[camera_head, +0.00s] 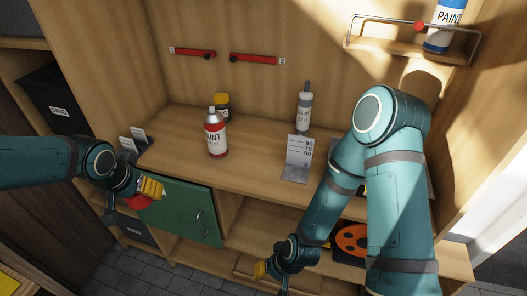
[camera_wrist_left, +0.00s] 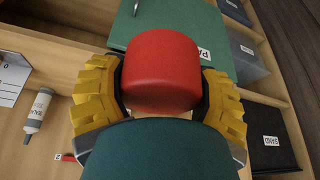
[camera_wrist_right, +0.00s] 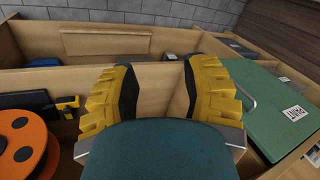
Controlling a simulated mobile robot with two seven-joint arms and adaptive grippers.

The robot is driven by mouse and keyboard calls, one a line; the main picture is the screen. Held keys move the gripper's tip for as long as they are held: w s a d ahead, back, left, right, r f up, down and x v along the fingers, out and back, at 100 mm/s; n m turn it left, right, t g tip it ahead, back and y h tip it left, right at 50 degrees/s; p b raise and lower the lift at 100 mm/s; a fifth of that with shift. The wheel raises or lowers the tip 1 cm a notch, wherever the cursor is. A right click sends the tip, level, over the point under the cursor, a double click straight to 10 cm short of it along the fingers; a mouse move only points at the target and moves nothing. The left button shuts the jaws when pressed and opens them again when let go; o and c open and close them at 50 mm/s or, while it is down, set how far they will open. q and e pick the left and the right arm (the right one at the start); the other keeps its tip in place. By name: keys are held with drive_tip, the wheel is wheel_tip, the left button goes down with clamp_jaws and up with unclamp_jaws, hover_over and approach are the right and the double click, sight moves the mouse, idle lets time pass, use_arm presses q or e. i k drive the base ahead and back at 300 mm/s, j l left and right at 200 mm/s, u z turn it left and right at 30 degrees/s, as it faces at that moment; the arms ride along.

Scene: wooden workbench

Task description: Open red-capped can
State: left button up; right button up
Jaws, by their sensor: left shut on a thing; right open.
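A paint can (camera_head: 215,136) with a red and white body and a bare silver cone top stands upright on the workbench. No red cap shows on it. My left gripper (camera_head: 150,190) is in front of the bench at the left, apart from the can. It is shut on a red cap (camera_wrist_left: 160,70), which sits between the yellow fingers in the left wrist view and shows partly in the head view (camera_head: 138,202). My right gripper (camera_head: 262,270) is low in front of the lower shelf. Its fingers are apart and empty in the right wrist view (camera_wrist_right: 157,85).
A dark yellow-topped jar (camera_head: 222,104) stands behind the can, and a grey bottle (camera_head: 304,108) further right. A scale sign (camera_head: 299,158) stands near the bench front. A green door (camera_head: 182,210) is below the bench. A blue paint can (camera_head: 441,28) sits on the upper shelf.

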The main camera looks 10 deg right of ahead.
sight(213, 121)
drive_tip(key=j+z, duration=0.1)
drive_tip(key=z, duration=0.3)
drive_tip(key=j+z, duration=0.1)
drive_tip(key=z, duration=0.25)
drive_tip(key=j+z, duration=0.1)
drive_tip(key=z, duration=0.3)
drive_tip(key=i+z, duration=0.3)
drive_tip(key=i, duration=0.2)
